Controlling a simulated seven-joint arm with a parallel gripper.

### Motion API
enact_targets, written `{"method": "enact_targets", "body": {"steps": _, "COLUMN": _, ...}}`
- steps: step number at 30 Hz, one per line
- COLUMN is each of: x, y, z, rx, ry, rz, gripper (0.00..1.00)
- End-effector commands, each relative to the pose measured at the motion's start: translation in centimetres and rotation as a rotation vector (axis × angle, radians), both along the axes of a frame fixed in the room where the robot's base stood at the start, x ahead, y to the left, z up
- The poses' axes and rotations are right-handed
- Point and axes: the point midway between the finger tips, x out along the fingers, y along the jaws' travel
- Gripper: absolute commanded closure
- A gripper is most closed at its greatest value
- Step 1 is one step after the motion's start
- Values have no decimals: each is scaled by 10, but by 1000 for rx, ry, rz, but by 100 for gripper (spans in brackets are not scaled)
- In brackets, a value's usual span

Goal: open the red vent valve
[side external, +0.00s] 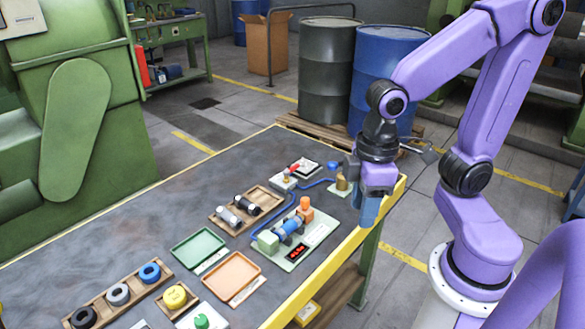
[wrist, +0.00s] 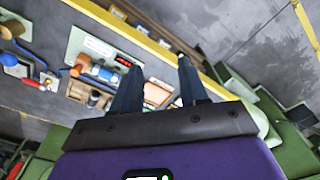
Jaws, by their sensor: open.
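The red vent valve has a red handle (side external: 291,170) on a small pale block (side external: 283,183), near the far right end of the table, with a blue hose (side external: 322,183) beside it. In the wrist view a red handle (wrist: 27,82) shows at the left edge, well left of the fingers. My gripper (side external: 369,208) points down near the table's yellow edge, to the right of the valve and apart from it. Its two blue-grey fingers (wrist: 156,78) are spread with nothing held between them. I cannot tell the handle's exact angle.
A green-based unit (side external: 296,240) with a blue cylinder, orange knob and red display stands in front of the valve. A brass fitting (side external: 342,182) is close to my gripper. Wooden trays (side external: 224,224) and green (side external: 190,262) and orange (side external: 232,286) trays lie left. The table's far left is clear.

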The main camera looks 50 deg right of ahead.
Motion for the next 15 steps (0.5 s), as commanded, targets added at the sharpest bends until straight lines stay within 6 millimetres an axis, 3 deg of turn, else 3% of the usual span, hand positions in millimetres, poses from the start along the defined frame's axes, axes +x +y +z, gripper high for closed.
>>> {"method": "enact_targets", "body": {"steps": 8, "x": 92, "y": 4, "z": 6, "rx": 35, "ry": 2, "rz": -512, "gripper": 57}}
{"method": "enact_targets", "body": {"steps": 15, "x": 171, "y": -19, "z": 7, "rx": 71, "ry": 0, "rz": -947, "gripper": 57}}
